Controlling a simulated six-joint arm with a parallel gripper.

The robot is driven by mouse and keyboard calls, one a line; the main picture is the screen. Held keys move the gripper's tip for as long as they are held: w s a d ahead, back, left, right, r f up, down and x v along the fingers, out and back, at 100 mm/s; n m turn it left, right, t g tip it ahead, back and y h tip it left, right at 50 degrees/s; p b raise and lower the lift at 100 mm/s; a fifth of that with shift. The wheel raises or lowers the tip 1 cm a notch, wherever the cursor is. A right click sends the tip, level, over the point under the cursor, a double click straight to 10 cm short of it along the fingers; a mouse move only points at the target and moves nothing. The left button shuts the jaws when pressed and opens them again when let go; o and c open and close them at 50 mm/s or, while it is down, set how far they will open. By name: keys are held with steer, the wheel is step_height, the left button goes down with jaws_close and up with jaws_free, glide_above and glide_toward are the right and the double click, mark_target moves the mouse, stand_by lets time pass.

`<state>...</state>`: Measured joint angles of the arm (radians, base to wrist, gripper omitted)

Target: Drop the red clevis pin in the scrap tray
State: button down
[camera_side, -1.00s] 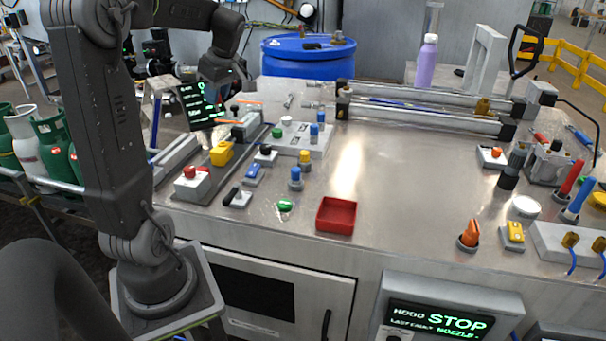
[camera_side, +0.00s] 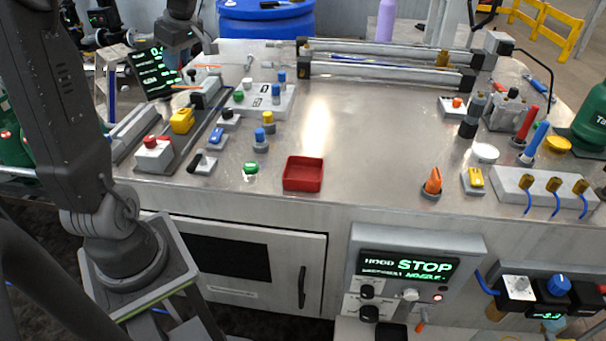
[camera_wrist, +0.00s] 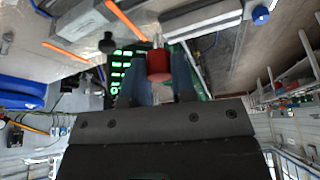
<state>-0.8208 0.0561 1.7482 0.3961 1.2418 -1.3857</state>
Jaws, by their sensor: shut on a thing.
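The red clevis pin (camera_wrist: 158,66) is between the two fingers of my gripper (camera_wrist: 158,82) in the wrist view, with its pale tip beyond the red body. My gripper is shut on it. In the side view my gripper (camera_side: 174,50) is at the upper left, above the far left end of the bench near a screen; the pin cannot be made out there. A red open tray (camera_side: 302,187), which looks like the scrap tray, sits at the bench's front edge, well apart from my gripper. Its visible floor looks empty.
Long cylinders (camera_side: 385,62) lie at the back. The middle of the metal bench (camera_side: 370,135) is clear.

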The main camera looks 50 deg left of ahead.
steer(key=w+d+f, duration=0.2)
steer(key=w+d, duration=0.5)
steer(key=d, duration=0.1)
glide_above(311, 161)
steer(key=s+d, duration=0.3)
steer(key=d, duration=0.1)
step_height(311, 161, down, 6)
steer(key=shift+f, duration=2.65)
steer(key=c, duration=0.9)
jaws_free()
steer(key=shift+o, duration=0.2)
steer(key=v, duration=1.4)
